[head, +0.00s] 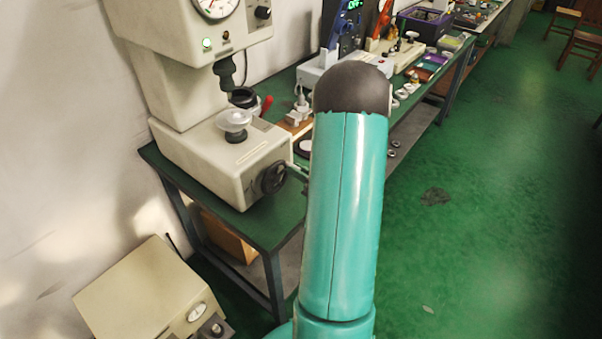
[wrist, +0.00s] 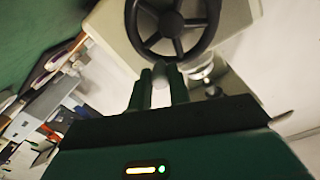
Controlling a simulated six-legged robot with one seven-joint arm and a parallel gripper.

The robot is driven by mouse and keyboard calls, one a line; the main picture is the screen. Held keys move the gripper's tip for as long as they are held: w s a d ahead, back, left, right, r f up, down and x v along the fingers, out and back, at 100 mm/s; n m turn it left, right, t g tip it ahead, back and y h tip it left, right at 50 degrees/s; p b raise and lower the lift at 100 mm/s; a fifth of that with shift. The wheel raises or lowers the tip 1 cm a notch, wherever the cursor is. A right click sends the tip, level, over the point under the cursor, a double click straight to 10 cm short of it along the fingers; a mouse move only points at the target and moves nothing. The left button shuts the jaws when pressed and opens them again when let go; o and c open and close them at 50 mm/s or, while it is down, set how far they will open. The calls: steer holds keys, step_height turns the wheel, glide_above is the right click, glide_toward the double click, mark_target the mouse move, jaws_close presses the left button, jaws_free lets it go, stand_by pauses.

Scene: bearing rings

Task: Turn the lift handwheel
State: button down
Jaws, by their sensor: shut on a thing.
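The lift handwheel (head: 272,178) is a dark spoked wheel on the front of a cream bench tester (head: 190,160). It fills the top of the wrist view, with its hub (wrist: 171,23) facing me. A round metal table (head: 234,120) stands above the tester's base, below the black head.
The tester stands on a green-topped bench (head: 265,222) running away to the right, with several instruments and coloured trays on it. A beige box with a dial (head: 150,290) is at lower left.

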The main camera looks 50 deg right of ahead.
mark_target(278, 165)
steer(key=n, duration=0.1)
steer(key=a+r+n, duration=0.1)
steer(key=n, duration=0.1)
steer(key=shift+a+n, duration=0.2)
steer(key=shift+n, duration=0.1)
steer(key=shift+a+r+n, duration=0.15)
steer(key=shift+a+n, duration=0.35)
steer(key=shift+n, duration=0.7)
steer(key=shift+a+r+n, duration=0.15)
steer(key=shift+a+n, duration=0.3)
steer(key=shift+n, duration=1.05)
steer(key=c, duration=1.3)
jaws_free()
steer(key=shift+s, duration=0.15)
